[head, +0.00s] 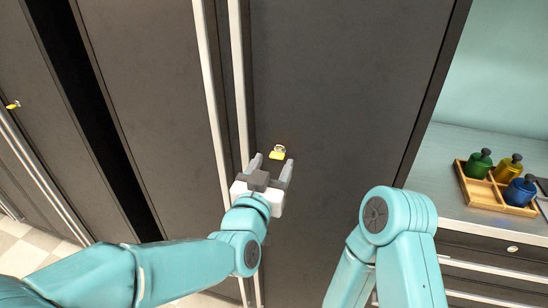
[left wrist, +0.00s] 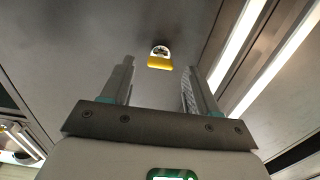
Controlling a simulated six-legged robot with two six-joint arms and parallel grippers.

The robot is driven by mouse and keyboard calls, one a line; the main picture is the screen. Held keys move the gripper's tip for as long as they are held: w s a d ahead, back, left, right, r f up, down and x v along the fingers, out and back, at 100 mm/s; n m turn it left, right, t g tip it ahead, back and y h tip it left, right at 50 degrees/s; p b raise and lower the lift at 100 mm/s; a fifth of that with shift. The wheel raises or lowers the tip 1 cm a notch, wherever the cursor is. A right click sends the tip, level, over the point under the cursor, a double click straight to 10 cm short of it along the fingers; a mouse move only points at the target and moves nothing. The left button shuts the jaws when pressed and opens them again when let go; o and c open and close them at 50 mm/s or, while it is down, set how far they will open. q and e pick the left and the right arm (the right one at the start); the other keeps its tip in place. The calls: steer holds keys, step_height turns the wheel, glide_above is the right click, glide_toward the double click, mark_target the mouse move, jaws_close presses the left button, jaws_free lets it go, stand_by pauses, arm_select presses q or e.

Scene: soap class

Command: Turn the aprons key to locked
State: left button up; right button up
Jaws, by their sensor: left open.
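A yellow key (head: 276,155) sits in a round silver lock on the dark grey cabinet door (head: 330,80), right of the long pale handles. My left gripper (head: 274,162) is open in front of the door, just below the key. In the left wrist view the key (left wrist: 159,62) shows beyond the two spread fingertips (left wrist: 158,78), apart from them, with its yellow bow lying level. No label is legible on this door. The right arm shows at the lower middle, but its gripper is not visible.
Another yellow key (head: 13,105) is on a door at the far left. A wooden tray (head: 498,203) with green, yellow and blue bottles stands on the counter at right. Long vertical handles (head: 238,75) run close left of my left gripper.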

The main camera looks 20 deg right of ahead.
arm_select(q)
steer(key=shift+x, duration=0.95)
